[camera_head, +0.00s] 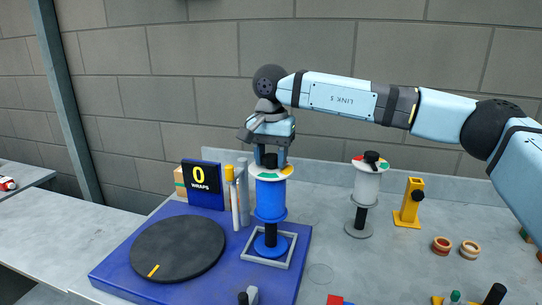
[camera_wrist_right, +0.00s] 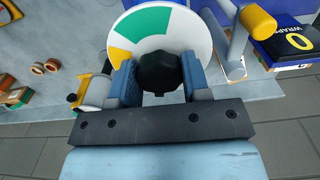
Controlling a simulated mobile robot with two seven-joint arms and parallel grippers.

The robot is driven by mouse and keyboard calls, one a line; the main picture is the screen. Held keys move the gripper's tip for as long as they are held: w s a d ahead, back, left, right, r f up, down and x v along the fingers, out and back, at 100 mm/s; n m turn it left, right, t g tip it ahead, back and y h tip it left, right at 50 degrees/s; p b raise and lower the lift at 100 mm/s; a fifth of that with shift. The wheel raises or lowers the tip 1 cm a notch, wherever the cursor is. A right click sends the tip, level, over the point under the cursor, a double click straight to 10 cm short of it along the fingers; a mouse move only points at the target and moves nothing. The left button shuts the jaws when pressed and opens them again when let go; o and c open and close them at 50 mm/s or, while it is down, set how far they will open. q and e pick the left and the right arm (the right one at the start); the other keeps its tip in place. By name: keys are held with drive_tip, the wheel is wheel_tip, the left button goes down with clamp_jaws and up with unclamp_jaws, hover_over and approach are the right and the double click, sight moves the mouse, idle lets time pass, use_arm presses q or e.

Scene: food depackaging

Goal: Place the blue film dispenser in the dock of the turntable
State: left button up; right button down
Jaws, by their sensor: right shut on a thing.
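The blue film dispenser (camera_head: 270,197) stands upright, with a blue roll, a white top disc with coloured sectors and a blue foot. My right gripper (camera_head: 272,158) is above it, shut on its black top knob. The wrist view shows the knob (camera_wrist_right: 158,72) between both fingers, with the white disc (camera_wrist_right: 140,22) below. The foot appears inside the grey square frame of the dock (camera_head: 286,263); I cannot tell whether it rests or hovers. The turntable (camera_head: 178,248) is a black disc with a yellow mark on a blue base (camera_head: 120,274). My left gripper is out of view.
A white-roll dispenser (camera_head: 366,185) and a yellow stand (camera_head: 409,203) are to the right. A yellow-topped post (camera_head: 232,195), a grey post (camera_head: 243,190) and the "0 WRAPS" display (camera_head: 201,184) stand close left of the blue dispenser. Small rings (camera_head: 441,245) lie on the right.

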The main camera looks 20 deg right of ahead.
drive_tip(key=shift+s, duration=0.1)
drive_tip(key=shift+f, duration=0.1)
drive_tip(key=c, duration=0.6)
unclamp_jaws()
drive_tip(key=shift+r, duration=0.35)
wheel_tip(320, 180, up, 12)
drive_tip(key=shift+f+b, duration=0.15)
drive_tip(key=shift+b, duration=0.15)
